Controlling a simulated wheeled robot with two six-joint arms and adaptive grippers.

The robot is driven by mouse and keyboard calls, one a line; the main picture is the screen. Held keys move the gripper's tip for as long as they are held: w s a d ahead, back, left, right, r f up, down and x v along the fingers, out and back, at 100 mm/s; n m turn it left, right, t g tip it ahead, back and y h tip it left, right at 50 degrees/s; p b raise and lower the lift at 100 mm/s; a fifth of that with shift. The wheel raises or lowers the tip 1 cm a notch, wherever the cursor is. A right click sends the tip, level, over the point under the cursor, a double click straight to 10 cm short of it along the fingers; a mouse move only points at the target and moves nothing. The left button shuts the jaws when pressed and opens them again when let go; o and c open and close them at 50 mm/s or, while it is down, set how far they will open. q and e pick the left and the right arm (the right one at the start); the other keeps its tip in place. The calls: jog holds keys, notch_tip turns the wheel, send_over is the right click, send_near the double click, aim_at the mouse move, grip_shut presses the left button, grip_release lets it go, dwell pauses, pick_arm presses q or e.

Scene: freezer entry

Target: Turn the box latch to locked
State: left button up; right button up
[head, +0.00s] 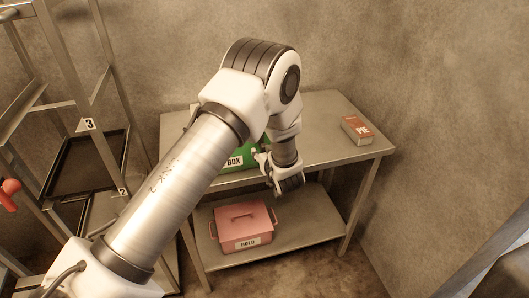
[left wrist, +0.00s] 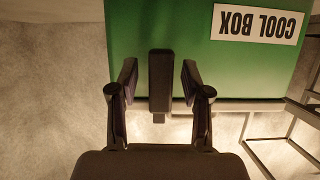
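The green cool box (head: 238,155) stands on the metal table, largely hidden behind my left arm in the head view. In the left wrist view the green cool box (left wrist: 205,70) shows its front upside down, with a white COOL BOX label. Its black bar-shaped latch (left wrist: 160,85) lies lengthwise between the fingers of my left gripper (left wrist: 160,72). The fingers are apart, one on each side, with visible gaps to the latch. In the head view my left gripper (head: 284,183) is at the table's front edge, by the box front. My right gripper is not in view.
The metal table (head: 330,115) has a red carton (head: 356,130) at its right end. A pink lidded pot (head: 243,227) sits on the lower shelf. A shelf rack (head: 95,150) with a dark tray (head: 85,165) stands at left. A wall is close behind the table.

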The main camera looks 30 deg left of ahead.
pick_arm(q)
jog(key=v, duration=1.2)
